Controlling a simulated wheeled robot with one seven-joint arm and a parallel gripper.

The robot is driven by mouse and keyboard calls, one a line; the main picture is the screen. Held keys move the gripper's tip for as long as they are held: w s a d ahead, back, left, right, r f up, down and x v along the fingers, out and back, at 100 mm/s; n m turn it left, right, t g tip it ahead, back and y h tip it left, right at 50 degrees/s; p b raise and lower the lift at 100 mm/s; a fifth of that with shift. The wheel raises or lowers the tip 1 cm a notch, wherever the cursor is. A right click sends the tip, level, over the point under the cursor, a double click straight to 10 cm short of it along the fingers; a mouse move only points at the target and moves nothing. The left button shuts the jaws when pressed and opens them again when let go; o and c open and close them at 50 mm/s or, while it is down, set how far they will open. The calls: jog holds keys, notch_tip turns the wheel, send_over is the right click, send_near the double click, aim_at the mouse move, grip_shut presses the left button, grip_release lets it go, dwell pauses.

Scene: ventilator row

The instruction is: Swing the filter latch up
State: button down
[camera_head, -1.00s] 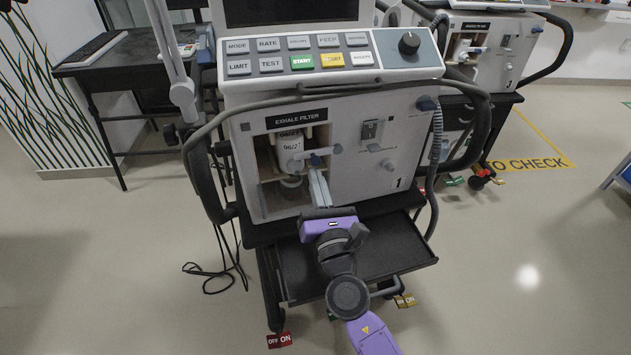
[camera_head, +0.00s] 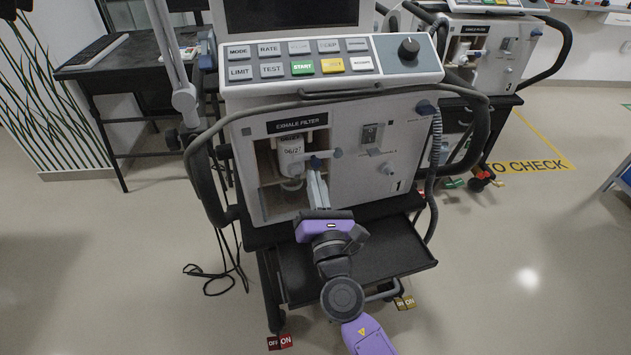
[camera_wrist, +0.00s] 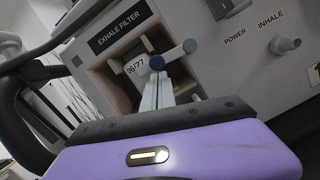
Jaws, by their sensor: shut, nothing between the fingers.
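The ventilator's filter bay (camera_head: 265,184), under the "EXHALE FILTER" label, is open at the front. A white filter (camera_head: 292,150) marked 06/27 stands inside; it also shows in the wrist view (camera_wrist: 133,67). My gripper (camera_head: 315,172) is shut and empty. Its tips are just below the latch's blue left end; whether they touch is unclear. The fingers (camera_wrist: 158,80) partly hide the bay.
A control panel (camera_head: 385,70) juts out above. Ports and a switch (camera_head: 371,135) sit right of the bay. A black tray (camera_head: 385,260) lies below my wrist. Open floor lies at both sides.

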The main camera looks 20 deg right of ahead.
aim_at(314, 166)
notch_tip(314, 166, up, 5)
jog(key=m+h+p, duration=0.1)
jog(key=m, duration=0.3)
jog(key=m+g+p, duration=0.1)
jog(key=m+p, duration=0.1)
jog(key=m, duration=0.2)
jog(key=shift+f+h+p, duration=0.2)
jog(key=shift+h+p, duration=0.1)
jog(key=shift+h, duration=0.1)
jog(key=r+m+p, duration=0.1)
jog(key=m, duration=0.1)
jog(key=d+r+m+g+p, duration=0.1)
jog(key=m, duration=0.1)
jog(key=m+p, duration=0.1)
jog(key=d+r+m+g+p, duration=0.1)
jog(key=m, duration=0.1)
jog(key=shift+s+d+r+m, duration=0.1)
jog(key=shift+d+m, duration=0.05)
jog(key=shift+m, duration=0.15)
